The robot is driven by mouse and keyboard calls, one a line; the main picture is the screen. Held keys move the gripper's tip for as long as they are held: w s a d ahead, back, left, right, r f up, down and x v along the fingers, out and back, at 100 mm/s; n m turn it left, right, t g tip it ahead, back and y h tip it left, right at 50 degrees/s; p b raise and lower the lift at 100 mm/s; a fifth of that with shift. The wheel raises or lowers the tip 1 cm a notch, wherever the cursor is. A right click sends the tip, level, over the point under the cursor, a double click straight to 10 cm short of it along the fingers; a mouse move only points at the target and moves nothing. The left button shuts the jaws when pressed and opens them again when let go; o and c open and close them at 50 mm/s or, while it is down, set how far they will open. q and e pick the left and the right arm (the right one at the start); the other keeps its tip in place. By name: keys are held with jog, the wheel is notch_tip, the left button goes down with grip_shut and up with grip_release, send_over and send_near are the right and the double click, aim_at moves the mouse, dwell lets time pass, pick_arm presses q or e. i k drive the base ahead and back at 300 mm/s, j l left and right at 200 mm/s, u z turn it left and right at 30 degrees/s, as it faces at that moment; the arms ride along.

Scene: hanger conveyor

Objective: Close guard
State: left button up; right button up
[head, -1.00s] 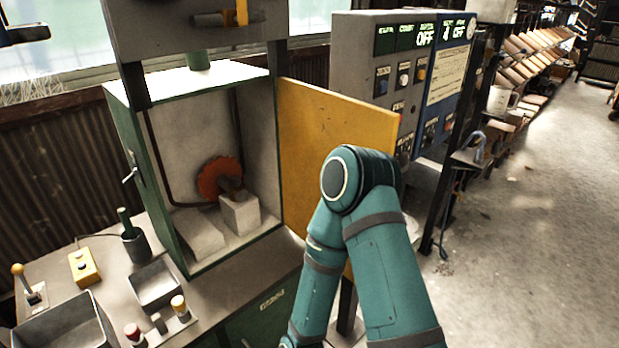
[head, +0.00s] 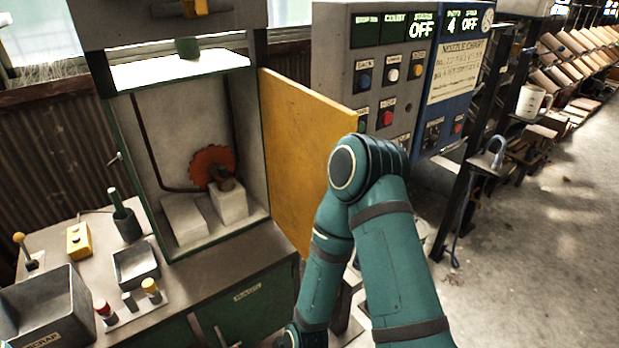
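The guard is a yellow door panel (head: 305,150), hinged at the right side of a green-framed machine cabinet (head: 165,240). It stands swung open, so the cabinet front is uncovered. Inside, a red toothed disc (head: 210,167) sits behind two pale blocks (head: 229,203). My teal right arm comes up from the bottom, and its elbow stands in front of the panel's right edge. I cannot tell whether the arm touches the panel. The arm bends down out of the picture, and the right gripper does not show. My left gripper does not show either.
A control box (head: 375,70) with buttons and displays reading OFF stands right of the guard. The bench in front holds a grey bin (head: 50,305), a small tray (head: 135,266), a yellow button box (head: 79,240) and a lever (head: 22,245). Open floor lies at the right.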

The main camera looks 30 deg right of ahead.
aim_at(302, 126)
jog(key=l+u, duration=0.15)
jog(key=l, duration=0.35)
jog(key=k+l+u, duration=0.1)
jog(key=l, duration=0.35)
jog(key=l+u, duration=0.25)
jog(key=l, duration=0.65)
jog(key=k+l+u, duration=0.2)
jog(key=l, duration=0.7)
jog(key=i, duration=0.1)
